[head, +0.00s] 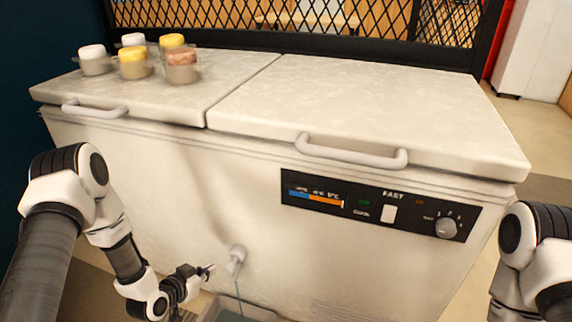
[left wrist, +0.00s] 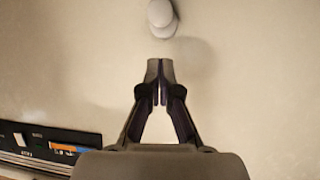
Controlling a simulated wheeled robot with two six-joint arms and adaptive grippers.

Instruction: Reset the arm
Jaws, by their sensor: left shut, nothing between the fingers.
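My left arm comes in from the left in the head view, and its gripper (head: 207,270) is low in front of the white chest freezer (head: 240,180). In the left wrist view the left gripper (left wrist: 160,66) has its fingertips together with nothing between them. A round grey knob (head: 236,257) on the freezer's front is just right of the fingertips in the head view. The knob also shows ahead of the fingertips in the left wrist view (left wrist: 161,14). Part of my right arm shows at the right edge of the head view; its gripper is out of view.
Several cups (head: 134,64) with white, yellow and brown tops stand on the freezer's left lid (head: 225,75). The right lid (head: 370,105) is bare. Both lids have front handles (head: 350,153). A control panel (head: 380,205) is on the front. A black mesh partition (head: 300,30) stands behind.

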